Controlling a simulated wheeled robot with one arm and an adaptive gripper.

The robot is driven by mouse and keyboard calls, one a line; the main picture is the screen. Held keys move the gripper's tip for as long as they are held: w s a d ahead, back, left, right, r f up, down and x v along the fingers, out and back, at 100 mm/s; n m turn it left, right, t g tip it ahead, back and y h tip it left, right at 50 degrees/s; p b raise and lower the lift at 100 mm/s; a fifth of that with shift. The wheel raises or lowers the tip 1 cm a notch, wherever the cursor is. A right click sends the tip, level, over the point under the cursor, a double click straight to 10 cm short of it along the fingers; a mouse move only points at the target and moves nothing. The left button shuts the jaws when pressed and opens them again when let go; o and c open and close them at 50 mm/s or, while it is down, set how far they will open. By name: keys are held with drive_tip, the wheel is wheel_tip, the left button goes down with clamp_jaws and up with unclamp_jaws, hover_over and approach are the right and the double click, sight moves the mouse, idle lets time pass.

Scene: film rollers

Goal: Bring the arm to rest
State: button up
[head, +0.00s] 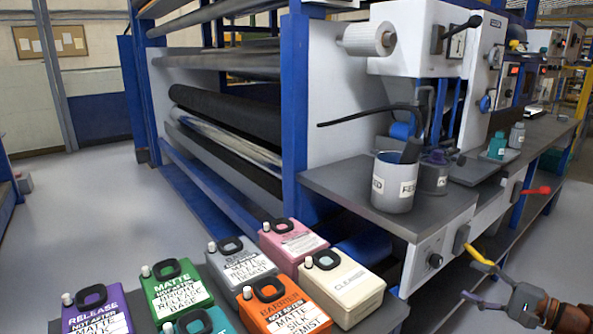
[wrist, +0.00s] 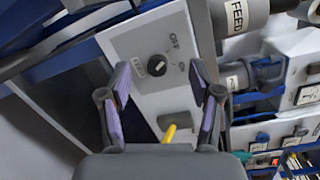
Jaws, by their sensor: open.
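My gripper (head: 482,281) is at the lower right of the head view, in front of the machine's control panel (head: 433,250). In the wrist view my gripper (wrist: 160,76) is open, with a wide space between its two purple-padded fingers and nothing clamped there. A yellow lever (head: 479,255) sticks out from a small box on the panel, close to the upper finger. In the wrist view the yellow lever (wrist: 169,134) shows low between the fingers, partly hidden by the gripper body. I cannot tell whether it touches the gripper.
A FEED pot (head: 393,192) and a darker pot (head: 434,180) stand on the bench (head: 331,185) above the panel. A red lever (head: 536,190) sticks out farther right. Several labelled jugs, including a cream one (head: 343,292), stand at the front. Floor at left (head: 85,215) is clear.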

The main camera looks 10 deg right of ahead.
drive_tip(key=a+r+n+g+y+p, duration=0.2)
drive_tip(key=a+r+n+g+p, duration=0.55)
drive_tip(key=a, duration=0.75)
drive_tip(key=s+a+r+n+g+h+p, duration=0.2)
drive_tip(key=s+a+r+g+p, duration=0.15)
drive_tip(key=s+a+r, duration=0.35)
drive_tip(key=s+a+r+n+g+h+p, duration=0.25)
drive_tip(key=s+a+p, duration=0.25)
drive_tip(key=a, duration=0.5)
drive_tip(key=s+d+r+n+g+h+p, duration=0.1)
drive_tip(key=s+d+r+h+p, duration=0.1)
drive_tip(key=s+r+h+p, duration=0.2)
drive_tip(key=s+d+r+n+g+h+p, duration=0.1)
drive_tip(key=s+d+r+h+p, duration=0.2)
drive_tip(key=s+p, duration=0.5)
drive_tip(key=s+r+h, duration=0.1)
drive_tip(key=s, duration=0.2)
drive_tip(key=shift+s+d+r+p, duration=0.15)
drive_tip(key=shift+s+d+p, duration=0.1)
drive_tip(key=shift+p, duration=0.1)
